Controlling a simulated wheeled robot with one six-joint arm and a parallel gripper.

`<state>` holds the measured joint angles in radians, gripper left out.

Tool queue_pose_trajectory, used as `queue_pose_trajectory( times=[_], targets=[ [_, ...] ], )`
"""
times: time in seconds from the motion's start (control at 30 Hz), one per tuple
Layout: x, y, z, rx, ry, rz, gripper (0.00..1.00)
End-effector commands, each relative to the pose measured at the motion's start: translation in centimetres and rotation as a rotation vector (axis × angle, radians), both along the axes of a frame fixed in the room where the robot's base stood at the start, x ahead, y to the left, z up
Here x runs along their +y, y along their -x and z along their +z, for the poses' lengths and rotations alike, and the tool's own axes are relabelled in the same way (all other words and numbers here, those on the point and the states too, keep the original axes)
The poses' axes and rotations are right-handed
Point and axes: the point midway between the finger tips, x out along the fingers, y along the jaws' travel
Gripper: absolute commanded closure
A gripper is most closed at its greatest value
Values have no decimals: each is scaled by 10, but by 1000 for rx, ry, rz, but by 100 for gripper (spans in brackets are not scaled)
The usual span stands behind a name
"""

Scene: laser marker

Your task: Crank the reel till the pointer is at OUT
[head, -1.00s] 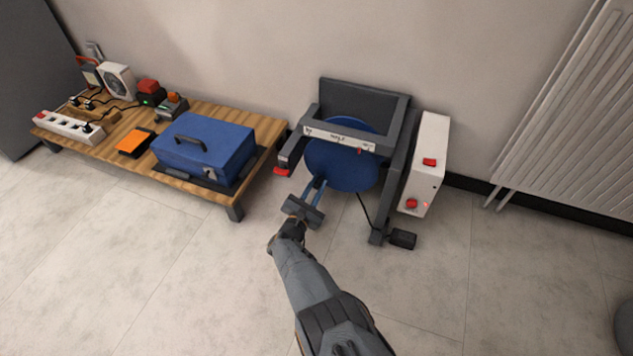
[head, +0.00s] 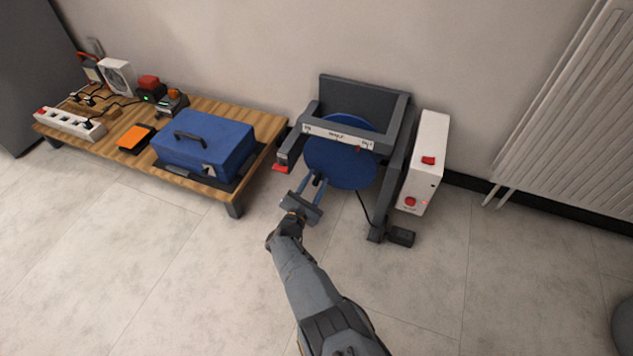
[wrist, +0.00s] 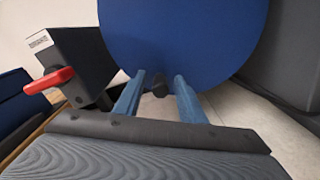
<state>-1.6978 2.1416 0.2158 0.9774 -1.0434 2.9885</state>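The reel is a blue disc (head: 340,165) in a dark grey frame (head: 365,97) against the wall. A white scale strip (head: 338,135) crosses the frame above the disc, with small marks at both ends too small to read. My gripper (head: 314,180) reaches to the disc's lower left. In the wrist view its two blue fingers (wrist: 160,82) stand apart on either side of a dark crank knob (wrist: 160,87), with gaps visible. The disc fills the top of that view.
A red lever (head: 281,168) sticks out at the frame's left post, close to my gripper. A white box (head: 429,150) with red buttons stands at the right. A low wooden table (head: 232,190) with a blue case (head: 205,145) is at the left. The floor in front is clear.

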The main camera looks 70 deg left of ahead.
Motion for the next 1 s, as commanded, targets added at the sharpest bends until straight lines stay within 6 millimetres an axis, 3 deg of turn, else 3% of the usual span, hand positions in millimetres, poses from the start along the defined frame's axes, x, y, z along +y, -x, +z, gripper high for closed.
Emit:
queue_pose_trajectory(
  times=[0.37,1.0],
  targets=[
    [0,0,8,0,0,-1,63],
    [0,0,73,-1,1,-1,63]
  ],
)
